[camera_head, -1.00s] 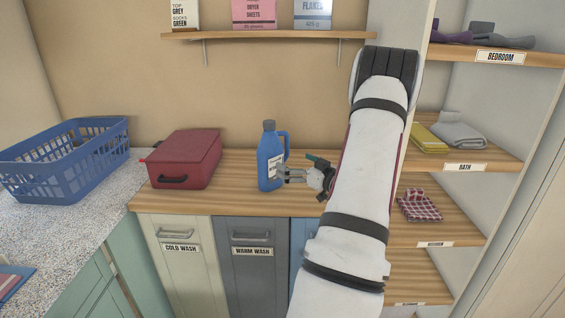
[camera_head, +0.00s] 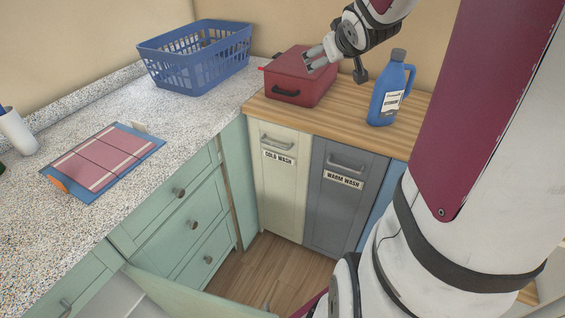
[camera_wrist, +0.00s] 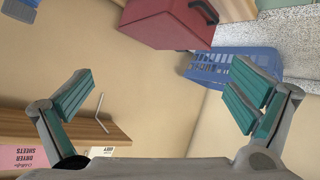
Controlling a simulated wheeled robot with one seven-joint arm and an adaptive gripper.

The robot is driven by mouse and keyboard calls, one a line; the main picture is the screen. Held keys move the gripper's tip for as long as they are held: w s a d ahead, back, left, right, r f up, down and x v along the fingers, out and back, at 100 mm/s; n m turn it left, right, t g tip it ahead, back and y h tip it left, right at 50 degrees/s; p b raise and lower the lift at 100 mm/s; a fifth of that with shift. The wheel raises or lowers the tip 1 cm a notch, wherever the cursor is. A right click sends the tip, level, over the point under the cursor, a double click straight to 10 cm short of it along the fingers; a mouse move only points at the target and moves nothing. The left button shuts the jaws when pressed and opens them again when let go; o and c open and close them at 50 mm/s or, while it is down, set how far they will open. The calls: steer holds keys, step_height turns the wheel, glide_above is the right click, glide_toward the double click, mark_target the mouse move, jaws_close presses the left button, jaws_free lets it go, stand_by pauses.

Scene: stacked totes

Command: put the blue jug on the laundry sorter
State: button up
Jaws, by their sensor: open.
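The blue jug (camera_head: 391,90) stands upright on the wooden top of the laundry sorter (camera_head: 345,107), right of the red case. Its handle is on the right and a white label faces front. My gripper (camera_head: 312,60) is at the red case (camera_head: 303,78), left of the jug and apart from it. In the wrist view, my gripper (camera_wrist: 163,90) is open with teal finger pads wide apart and nothing between them. The red case (camera_wrist: 168,22) shows beyond the fingers there. Whether the fingers touch the case is unclear. The jug's base touches the wood.
A blue basket (camera_head: 195,60) stands on the speckled counter (camera_head: 150,105) at left, with a folded pink-and-blue item (camera_head: 105,157). A cabinet door (camera_head: 190,295) stands open below. The sorter's wooden front strip is clear. A shelf (camera_wrist: 80,130) shows in the wrist view.

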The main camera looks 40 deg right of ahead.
steer(key=s+a+r+g+y, duration=0.1)
steer(key=s+a, duration=0.2)
steer(key=a, duration=0.5)
steer(key=s+a+g+y, duration=0.1)
steer(key=s+a, duration=0.3)
steer(key=a, duration=0.4)
steer(key=s+a+f+n+g+y, duration=0.2)
steer(key=s+a+f+g+y, duration=0.1)
steer(key=s+a, duration=1.2)
steer(key=shift+n+y, duration=0.3)
steer(key=shift+y, duration=0.4)
steer(key=shift+s+a, duration=0.1)
steer(key=shift+a, duration=0.05)
